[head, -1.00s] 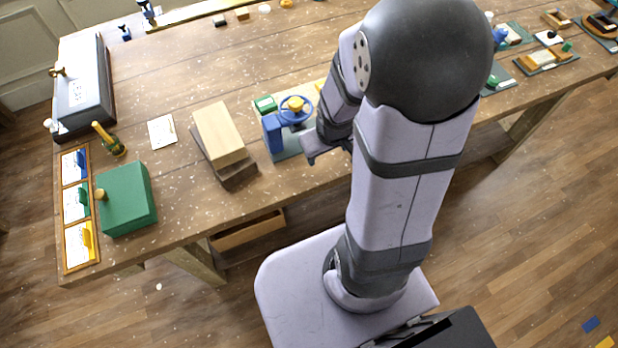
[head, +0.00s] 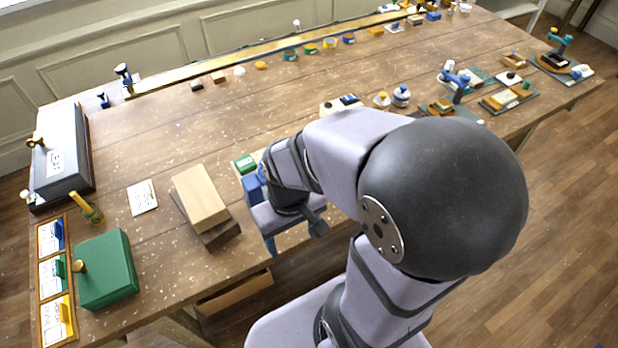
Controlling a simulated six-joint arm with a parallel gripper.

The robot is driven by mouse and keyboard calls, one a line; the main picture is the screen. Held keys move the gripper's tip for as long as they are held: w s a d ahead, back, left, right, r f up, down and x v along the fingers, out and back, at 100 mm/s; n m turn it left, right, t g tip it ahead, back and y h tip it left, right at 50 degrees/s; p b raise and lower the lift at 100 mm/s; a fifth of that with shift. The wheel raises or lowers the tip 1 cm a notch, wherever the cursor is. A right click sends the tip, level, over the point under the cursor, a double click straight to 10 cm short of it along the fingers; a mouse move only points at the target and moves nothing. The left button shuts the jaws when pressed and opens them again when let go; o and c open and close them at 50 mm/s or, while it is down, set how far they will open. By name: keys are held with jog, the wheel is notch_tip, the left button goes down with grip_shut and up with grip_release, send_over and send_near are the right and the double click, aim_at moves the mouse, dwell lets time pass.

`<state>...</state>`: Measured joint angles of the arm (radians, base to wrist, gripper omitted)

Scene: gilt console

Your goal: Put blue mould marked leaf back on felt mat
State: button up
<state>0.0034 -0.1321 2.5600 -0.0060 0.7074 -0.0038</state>
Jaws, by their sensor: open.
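I cannot pick out the mould marked leaf for certain, as no mark is legible. A small blue piece (head: 348,39) stands in the row of small coloured pieces at the back of the table. A blue block-like fixture (head: 253,188) stands at the front middle, partly hidden by my arm. My gripper (head: 292,222) is above the table's front edge, just right of and in front of this fixture. It is open, with nothing seen in it. Dark flat mats, one of them (head: 527,101) at the right, carry small items; I cannot tell which is the felt mat.
A wooden block stack (head: 201,198), a green box (head: 106,268) and a labelled tray (head: 42,238) stand at the left. Bare tabletop (head: 240,120) lies behind the fixture. My arm hides part of the front right.

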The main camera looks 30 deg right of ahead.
jog(key=w+d+f+t, duration=0.1)
jog(key=w+d+f, duration=0.1)
jog(key=w+d, duration=0.1)
jog(key=w+d+f+t+h, duration=0.1)
jog(key=w+d+f+t, duration=0.1)
jog(key=w+d, duration=0.1)
jog(key=w+d+f+t, duration=0.1)
jog(key=w+d+f, duration=0.1)
jog(key=d, duration=0.3)
jog(key=shift+w+b, duration=0.3)
jog(key=shift+w, duration=0.45)
jog(key=w+d+t, duration=0.1)
jog(key=w+d+f+t, duration=0.1)
jog(key=d+t, duration=0.1)
jog(key=w+d+f+t, duration=0.1)
jog(key=w, duration=0.1)
jog(key=shift+d+f+n, duration=0.2)
jog(key=shift+n, duration=0.2)
jog(key=shift+w+d+t, duration=0.2)
jog(key=shift+w+t, duration=0.05)
jog(key=shift+t, duration=0.35)
jog(key=shift+w+d+r+t+y+b, duration=0.1)
jog(key=shift+d+r+t+y+b, duration=0.1)
jog(key=shift+t, duration=0.3)
jog(key=shift+w+d+r+t+y+b, duration=0.1)
jog(key=shift+t+y, duration=0.1)
jog(key=shift+t, duration=0.3)
jog(key=shift+d+r+m+t, duration=0.15)
jog(key=shift+r+m+t, duration=0.25)
jog(key=shift+r+t, duration=0.7)
